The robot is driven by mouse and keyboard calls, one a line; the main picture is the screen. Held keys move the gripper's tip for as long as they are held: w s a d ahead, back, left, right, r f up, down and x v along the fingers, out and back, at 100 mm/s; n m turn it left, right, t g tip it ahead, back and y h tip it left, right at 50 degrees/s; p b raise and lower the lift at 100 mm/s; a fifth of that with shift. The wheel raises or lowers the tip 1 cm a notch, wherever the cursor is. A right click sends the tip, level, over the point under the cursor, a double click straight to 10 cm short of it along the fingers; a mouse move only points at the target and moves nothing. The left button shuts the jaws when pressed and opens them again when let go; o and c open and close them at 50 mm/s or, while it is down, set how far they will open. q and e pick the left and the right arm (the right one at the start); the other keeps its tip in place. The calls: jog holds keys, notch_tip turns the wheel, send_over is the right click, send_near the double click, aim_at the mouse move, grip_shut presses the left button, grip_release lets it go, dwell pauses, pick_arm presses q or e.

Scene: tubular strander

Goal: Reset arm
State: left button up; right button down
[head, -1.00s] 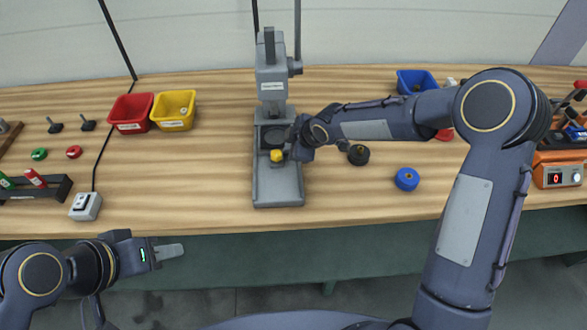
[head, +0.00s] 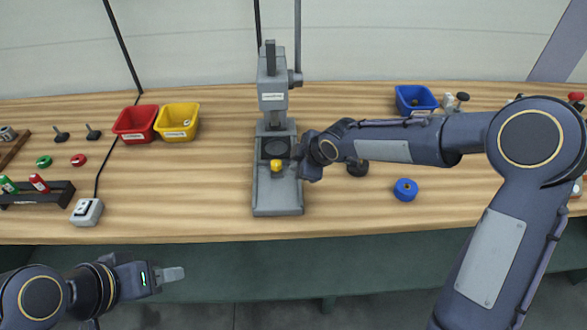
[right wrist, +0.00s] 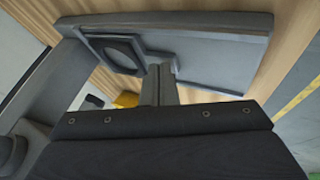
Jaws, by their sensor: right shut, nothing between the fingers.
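A grey upright press (head: 272,90) stands on the bench with its flat base (head: 278,200) toward me. A small yellow piece (head: 276,165) is at its base, in front of a dark round recess (head: 276,147). My right gripper (head: 296,156) is beside the base's right side, close to the yellow piece. In the right wrist view its fingers (right wrist: 167,84) are together and empty, in front of the press; a bit of yellow (right wrist: 126,99) shows behind them. My left gripper (head: 173,274) hangs in front of the bench edge, seen edge-on, holding nothing visible.
Red (head: 135,124) and yellow (head: 177,122) bins stand left of the press, a blue bin (head: 415,100) at the right. A blue ring (head: 405,190) and a black round part (head: 357,168) lie near my right arm. A switch box (head: 87,212) sits front left.

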jog(key=s+d+r+m+h, duration=0.2)
jog(key=s+d+r+m, duration=0.3)
jog(key=s+d+r, duration=0.4)
jog(key=s+d+m, duration=0.3)
jog(key=s+m, duration=0.3)
jog(key=s, duration=0.5)
jog(key=s+d+f+m+y, duration=0.1)
jog(key=s+d+m, duration=0.3)
jog(key=s+m, duration=0.3)
jog(key=s, duration=0.4)
jog(key=shift+s+d+f+m, duration=0.25)
jog(key=shift+m, duration=0.05)
